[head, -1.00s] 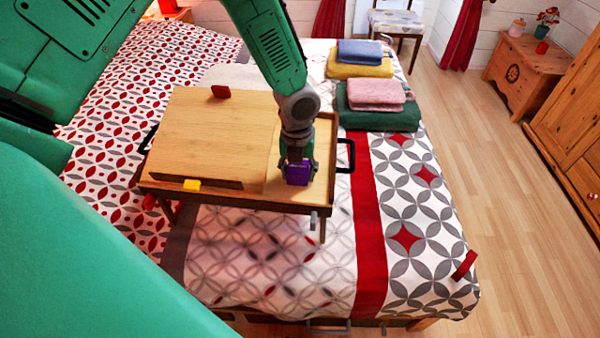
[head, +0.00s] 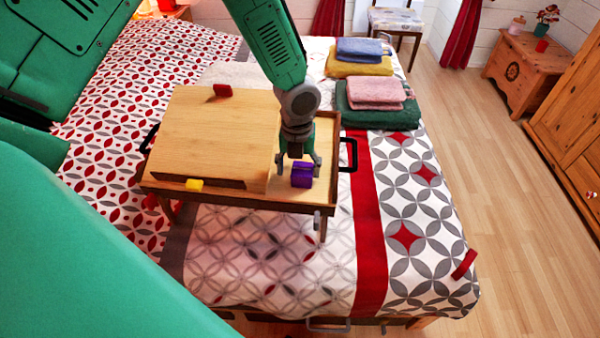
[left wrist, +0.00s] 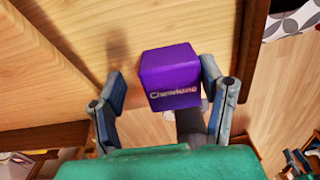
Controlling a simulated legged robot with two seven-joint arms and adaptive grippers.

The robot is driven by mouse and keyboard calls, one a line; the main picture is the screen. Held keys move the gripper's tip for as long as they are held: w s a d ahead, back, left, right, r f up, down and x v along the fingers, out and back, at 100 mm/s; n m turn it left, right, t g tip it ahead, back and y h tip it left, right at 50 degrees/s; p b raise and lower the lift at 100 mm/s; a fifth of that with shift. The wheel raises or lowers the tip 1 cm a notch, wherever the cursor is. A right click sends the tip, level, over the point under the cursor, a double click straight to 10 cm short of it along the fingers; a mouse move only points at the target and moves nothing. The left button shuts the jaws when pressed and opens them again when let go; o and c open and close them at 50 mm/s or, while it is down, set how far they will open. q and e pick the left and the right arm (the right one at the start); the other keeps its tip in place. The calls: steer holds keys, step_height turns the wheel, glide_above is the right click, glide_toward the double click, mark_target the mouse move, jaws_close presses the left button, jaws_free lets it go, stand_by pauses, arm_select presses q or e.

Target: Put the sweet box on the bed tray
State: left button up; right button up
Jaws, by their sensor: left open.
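The sweet box is a small purple box (head: 302,174) with lettering on one side. It stands on the right part of the wooden bed tray (head: 322,150), and it also shows in the left wrist view (left wrist: 170,75). My left gripper (head: 298,168) is open just above and around the box. In the left wrist view its fingers (left wrist: 160,92) stand apart on either side of the box, with a gap on the left. The tray's black handle (head: 348,155) is at its right end. My right gripper is not in view.
A raised wooden board (head: 215,130) covers the tray's left part. A yellow block (head: 194,184) and a red block (head: 222,90) are at its edges. Folded towels (head: 375,92) lie on the bed behind the tray. The patterned bed cover (head: 270,255) is mostly clear in front.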

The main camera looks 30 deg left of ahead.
mark_target(299, 167)
arm_select(q)
steer(key=r, duration=1)
steer(key=shift+d, duration=0.4)
steer(key=shift+a+r, duration=0.15)
steer(key=shift+r, duration=0.15)
steer(key=shift+s+f, duration=0.1)
steer(key=shift+s, duration=0.05)
steer(key=s+d+f+n+h, duration=0.1)
steer(key=s+d+f+n, duration=0.2)
steer(key=s+f+n, duration=0.45)
steer(key=s+d+f+n+h, duration=0.1)
steer(key=s+d+f+n, duration=0.2)
steer(key=s+f+n, duration=0.5)
steer(key=s+a+f+n+y, duration=0.2)
steer(key=s+a+n, duration=0.3)
steer(key=s+n, duration=0.5)
steer(key=f+n, duration=0.1)
steer(key=n, duration=0.3)
steer(key=shift+s+f+t, duration=0.15)
steer(key=shift+s+t, duration=0.15)
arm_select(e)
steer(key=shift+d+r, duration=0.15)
arm_select(q)
steer(key=shift+n, duration=0.25)
